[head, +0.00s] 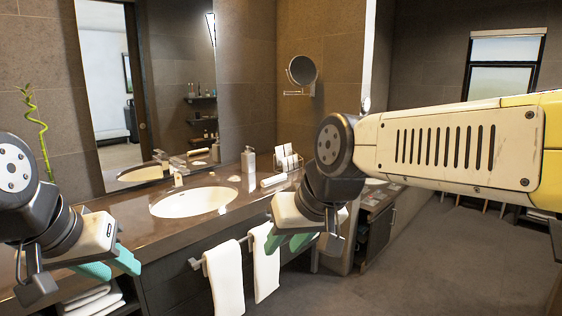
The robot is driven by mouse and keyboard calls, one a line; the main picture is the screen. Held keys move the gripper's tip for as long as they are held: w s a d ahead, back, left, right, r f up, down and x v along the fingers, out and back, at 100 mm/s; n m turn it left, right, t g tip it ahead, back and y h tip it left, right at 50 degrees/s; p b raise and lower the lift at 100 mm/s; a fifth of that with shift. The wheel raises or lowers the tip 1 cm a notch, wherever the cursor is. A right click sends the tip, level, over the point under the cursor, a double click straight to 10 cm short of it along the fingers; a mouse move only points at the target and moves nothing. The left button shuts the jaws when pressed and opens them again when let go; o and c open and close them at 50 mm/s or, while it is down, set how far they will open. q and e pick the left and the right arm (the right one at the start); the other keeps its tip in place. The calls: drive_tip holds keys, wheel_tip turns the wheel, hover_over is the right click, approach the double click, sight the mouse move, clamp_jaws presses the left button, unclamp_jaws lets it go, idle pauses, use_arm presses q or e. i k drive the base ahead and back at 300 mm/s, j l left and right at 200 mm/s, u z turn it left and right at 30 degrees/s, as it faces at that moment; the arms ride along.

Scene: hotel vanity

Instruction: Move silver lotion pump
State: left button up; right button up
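The silver lotion pump (248,160) stands upright on the brown vanity counter, behind and to the right of the sink, near the mirror. My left gripper (111,266) has teal fingers and hangs at the counter's front edge on the left, well away from the pump. My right gripper (291,242) hangs in front of the counter near the hanging towels, below and nearer than the pump. Nothing shows held in either gripper. The finger gaps are too unclear to tell whether they are open.
A white oval sink (193,202) with a faucet (178,176) is set in the counter. A rolled towel (273,180) and a white holder (287,158) are right of the pump. Two white towels (226,277) hang on a front rail. A bamboo stalk (42,135) rises at left.

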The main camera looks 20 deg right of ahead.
sight(248, 158)
drive_tip(key=z, duration=0.3)
drive_tip(key=i+u, duration=0.15)
drive_tip(key=u, duration=0.3)
drive_tip(key=i+l+u, duration=0.15)
drive_tip(key=u, duration=0.35)
drive_tip(key=i+l+u, duration=0.25)
drive_tip(key=i+l, duration=0.25)
drive_tip(key=l, duration=0.25)
drive_tip(key=i+l+u, duration=0.15)
drive_tip(key=l, duration=0.25)
drive_tip(key=i+l+u, duration=0.15)
drive_tip(key=i+l, duration=0.15)
drive_tip(key=l, duration=0.15)
drive_tip(key=i+l, duration=0.2)
drive_tip(key=l, duration=0.2)
drive_tip(key=i+l, duration=0.2)
drive_tip(key=l, duration=0.15)
